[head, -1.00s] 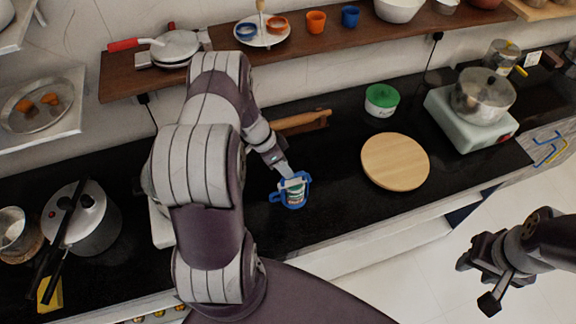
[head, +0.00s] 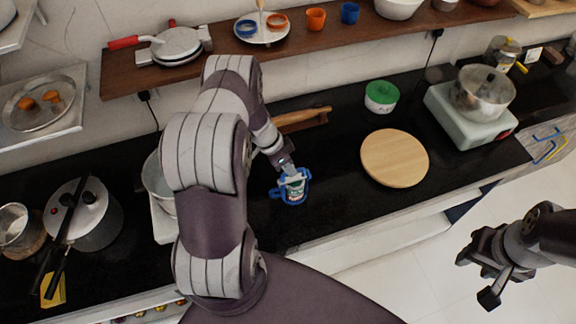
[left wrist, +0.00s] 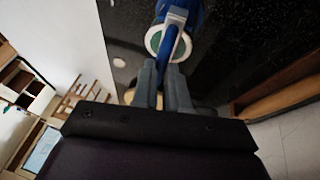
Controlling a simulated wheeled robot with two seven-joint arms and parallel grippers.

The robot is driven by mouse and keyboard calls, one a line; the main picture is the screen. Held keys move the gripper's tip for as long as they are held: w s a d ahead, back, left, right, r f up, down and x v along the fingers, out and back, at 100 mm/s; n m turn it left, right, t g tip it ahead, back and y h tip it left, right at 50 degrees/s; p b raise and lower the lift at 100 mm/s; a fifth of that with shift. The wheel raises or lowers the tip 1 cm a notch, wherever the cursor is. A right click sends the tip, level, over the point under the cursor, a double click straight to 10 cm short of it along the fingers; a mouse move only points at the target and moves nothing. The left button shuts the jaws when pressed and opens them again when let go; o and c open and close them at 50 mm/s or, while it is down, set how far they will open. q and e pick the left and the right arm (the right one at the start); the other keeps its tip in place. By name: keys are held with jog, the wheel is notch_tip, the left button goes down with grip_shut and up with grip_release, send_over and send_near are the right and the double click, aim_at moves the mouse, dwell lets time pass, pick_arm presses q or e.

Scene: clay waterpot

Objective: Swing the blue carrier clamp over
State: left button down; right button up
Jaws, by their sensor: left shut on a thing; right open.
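The blue carrier clamp (head: 276,193) is around a small white and green container (head: 294,187) above or on the black counter, left of the round wooden board. In the left wrist view the blue clamp (left wrist: 192,12) is at the top, with a narrow blue part reaching down between my fingers. My left gripper (head: 289,172) is shut on this blue part; it also shows in the left wrist view (left wrist: 165,72). The container's far side is hidden. My right gripper (head: 482,271) is open and empty over the floor at the lower right.
A round wooden board (head: 394,158) and a green-lidded tub (head: 381,97) stand to the right on the counter. A wooden rolling pin (head: 302,119) lies behind the clamp. A pot sits on a stove (head: 470,120) further right. A pressure cooker (head: 95,222) stands at the left.

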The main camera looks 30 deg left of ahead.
aim_at(301, 170)
pick_arm(q)
jog(key=shift+w+d+r+g+y+p, duration=0.55)
jog(key=shift+w+r+g+y+p, duration=0.1)
jog(key=shift+r+g+y+p, duration=0.15)
jog(key=shift+w+d+g+y, duration=0.3)
jog(key=shift+w+g+y, duration=0.1)
jog(key=shift+g, duration=0.2)
jog(key=shift+w+d+r+g+y+b, duration=0.1)
jog(key=shift+w+d+g+y+b, duration=0.35)
jog(key=shift+g+y+b, duration=0.15)
jog(key=shift+w+d+r+n+g+y+b, duration=0.2)
jog(key=shift+w+d+n+g+y+b, duration=0.1)
jog(key=shift+g+y+b, duration=0.15)
